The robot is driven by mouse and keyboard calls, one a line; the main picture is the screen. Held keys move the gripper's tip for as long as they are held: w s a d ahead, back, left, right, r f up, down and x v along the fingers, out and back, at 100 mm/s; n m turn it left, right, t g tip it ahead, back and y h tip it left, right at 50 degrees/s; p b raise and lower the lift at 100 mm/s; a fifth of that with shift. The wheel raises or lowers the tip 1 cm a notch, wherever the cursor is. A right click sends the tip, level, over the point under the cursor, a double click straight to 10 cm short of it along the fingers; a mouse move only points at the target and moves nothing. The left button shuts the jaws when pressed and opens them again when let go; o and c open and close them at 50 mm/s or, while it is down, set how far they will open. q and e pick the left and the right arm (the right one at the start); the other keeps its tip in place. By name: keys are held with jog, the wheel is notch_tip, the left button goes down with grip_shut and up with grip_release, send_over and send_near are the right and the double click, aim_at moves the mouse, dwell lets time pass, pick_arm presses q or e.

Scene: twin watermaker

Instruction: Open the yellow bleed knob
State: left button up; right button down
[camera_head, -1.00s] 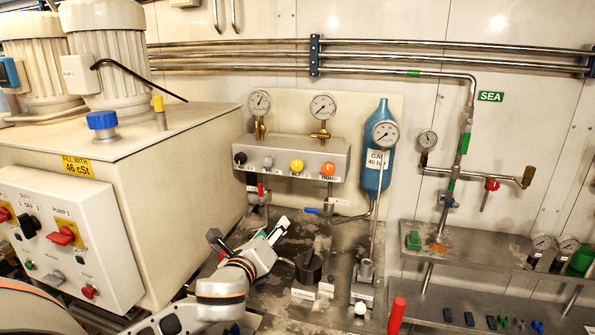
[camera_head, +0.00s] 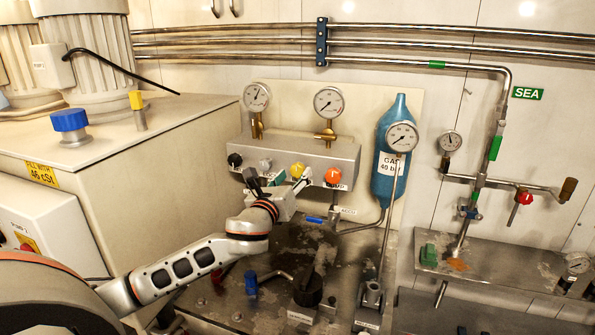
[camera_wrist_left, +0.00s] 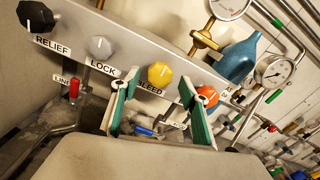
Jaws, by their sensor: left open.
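The yellow bleed knob (camera_head: 298,171) is on the front of the grey manifold block, between the grey lock knob (camera_head: 265,165) and the orange knob (camera_head: 333,176). In the left wrist view the yellow bleed knob (camera_wrist_left: 160,74) shows whole above its BLEED label. My left gripper (camera_head: 279,183) is open, just in front of and slightly below the knob. In the wrist view its two green-padded fingers (camera_wrist_left: 157,92) stand apart on either side of the knob's lower area, with nothing between them. Whether they touch the knob cannot be told. My right gripper is not in view.
The manifold (camera_head: 290,150) carries two gauges and a black relief knob (camera_head: 234,160). A blue gas cylinder (camera_head: 391,165) stands to its right. A red-handled valve (camera_wrist_left: 74,88) hangs below the manifold. Clutter with a black knob (camera_head: 307,286) lies on the lower bench.

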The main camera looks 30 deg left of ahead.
aim_at(296, 172)
pick_arm(q)
jog(key=shift+x, duration=1.2)
jog(key=shift+w+a, duration=0.1)
jog(key=shift+w, duration=0.3)
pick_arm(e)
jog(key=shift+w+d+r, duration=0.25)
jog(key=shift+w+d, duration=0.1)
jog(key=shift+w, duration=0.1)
pick_arm(q)
jog(key=shift+c, duration=0.5)
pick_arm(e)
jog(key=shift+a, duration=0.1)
pick_arm(q)
jog(key=c, duration=1)
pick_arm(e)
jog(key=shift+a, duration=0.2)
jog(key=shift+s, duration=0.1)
